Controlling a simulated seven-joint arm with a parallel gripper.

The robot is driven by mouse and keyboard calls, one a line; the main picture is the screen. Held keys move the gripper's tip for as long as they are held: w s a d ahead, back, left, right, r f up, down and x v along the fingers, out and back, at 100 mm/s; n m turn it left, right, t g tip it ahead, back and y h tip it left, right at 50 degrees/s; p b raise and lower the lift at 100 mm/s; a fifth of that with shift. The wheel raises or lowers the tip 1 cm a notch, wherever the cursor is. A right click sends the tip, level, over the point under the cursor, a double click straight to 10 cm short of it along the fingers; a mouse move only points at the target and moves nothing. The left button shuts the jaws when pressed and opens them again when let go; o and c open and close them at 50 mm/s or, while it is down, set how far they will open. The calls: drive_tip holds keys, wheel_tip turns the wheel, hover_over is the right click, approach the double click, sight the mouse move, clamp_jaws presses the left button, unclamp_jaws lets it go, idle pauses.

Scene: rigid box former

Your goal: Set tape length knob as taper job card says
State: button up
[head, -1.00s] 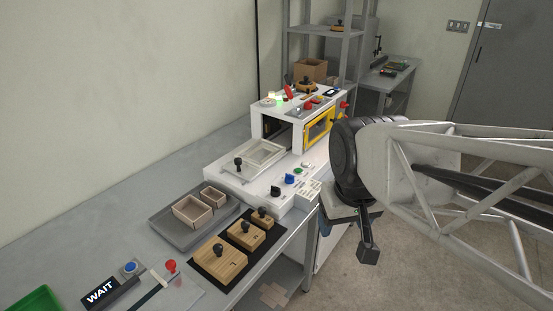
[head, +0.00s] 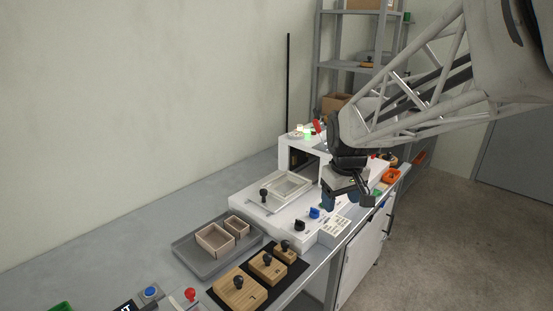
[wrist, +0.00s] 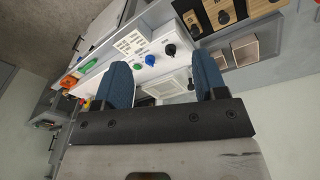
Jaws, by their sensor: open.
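A black knob (head: 299,225) and a blue knob (head: 314,212) sit on the front ledge of the white machine (head: 252,206). In the wrist view the black knob (wrist: 170,49), blue knob (wrist: 152,60) and a green button (wrist: 138,67) stand in a row. A white printed card (head: 335,228) is beside the knobs; it also shows in the wrist view (wrist: 130,43). Its print and the knob markings are too small to read. My gripper (head: 347,203) is open and empty, above the ledge's right side, apart from the knobs. Its two blue fingers show in the wrist view (wrist: 162,64).
A pale frame (head: 288,186) with a black-knobbed handle lies on the machine behind the knobs. A grey tray (head: 185,248) with two small boxes and a black mat with wooden knobbed blocks (head: 240,290) are to the left. Shelving stands behind.

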drive_tip(key=w+f+n, duration=0.1)
drive_tip(key=w+f, duration=0.2)
drive_tip(key=w, duration=0.4)
drive_tip(key=w+f+n, duration=0.2)
drive_tip(key=w+f, duration=0.2)
drive_tip(key=w, duration=0.3)
drive_tip(key=n+g, duration=0.1)
drive_tip(key=n, duration=0.1)
hover_over(315, 209)
wheel_tip(315, 209, down, 10)
drive_tip(key=shift+w+r, duration=0.1)
drive_tip(key=shift+r, duration=0.15)
drive_tip(key=shift+f, duration=0.15)
drive_tip(key=shift+f, duration=3.8)
drive_tip(key=c, duration=0.9)
